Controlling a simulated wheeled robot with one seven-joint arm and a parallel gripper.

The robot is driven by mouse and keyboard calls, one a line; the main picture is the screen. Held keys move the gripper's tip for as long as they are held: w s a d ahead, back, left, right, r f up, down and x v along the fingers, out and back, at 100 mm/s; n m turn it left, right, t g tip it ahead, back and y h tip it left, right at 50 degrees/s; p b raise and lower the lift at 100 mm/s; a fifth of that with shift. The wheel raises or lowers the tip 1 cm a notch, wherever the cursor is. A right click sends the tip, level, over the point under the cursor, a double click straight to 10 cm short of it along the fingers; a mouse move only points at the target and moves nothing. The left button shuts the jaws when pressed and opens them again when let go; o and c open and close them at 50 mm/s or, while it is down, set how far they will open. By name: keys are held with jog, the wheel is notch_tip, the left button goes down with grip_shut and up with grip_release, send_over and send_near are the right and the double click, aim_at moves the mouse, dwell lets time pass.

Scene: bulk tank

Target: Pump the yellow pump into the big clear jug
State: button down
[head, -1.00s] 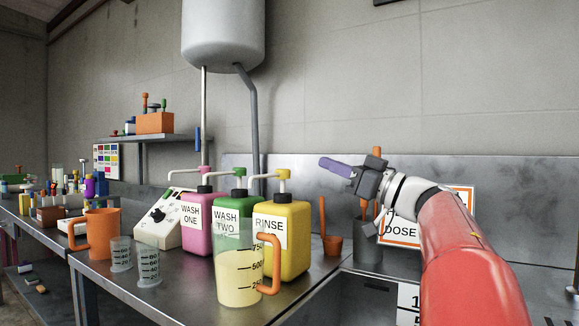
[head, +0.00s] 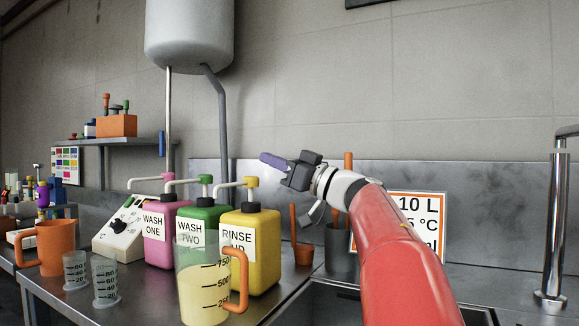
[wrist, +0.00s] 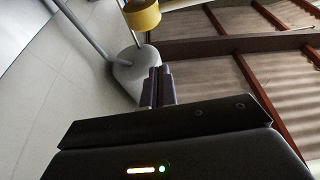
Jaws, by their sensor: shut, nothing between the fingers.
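The yellow pump bottle (head: 262,262), labelled RINSE with the rest of the label partly hidden, stands upright on the steel bench. Its yellow pump head (head: 251,182) has a pale spout pointing left. The big clear jug (head: 190,298) with an orange handle stands in front of it, holding pale yellow liquid and overlapping the bottle in the head view. My gripper (head: 264,160) is shut and empty, above and just right of the pump head in the picture. In the wrist view the shut fingers (wrist: 158,72) show close below a yellow cylinder (wrist: 141,15), apparently the pump head.
Green WASH TWO (head: 204,226) and pink WASH ONE (head: 160,235) bottles stand left of the yellow one. Two small beakers (head: 106,283) and an orange jug (head: 56,248) are further left. A grey pot (head: 341,262), a sink and a tap (head: 556,230) lie to the right.

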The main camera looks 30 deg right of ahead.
aim_at(257, 185)
jog(key=w+a+f, duration=0.1)
jog(key=w+f+b, duration=0.1)
jog(key=shift+w+a, duration=0.3)
jog(key=shift+a, duration=0.05)
jog(key=shift+f, duration=0.45)
jog(key=shift+f+b, duration=0.45)
jog(key=shift+f, duration=0.95)
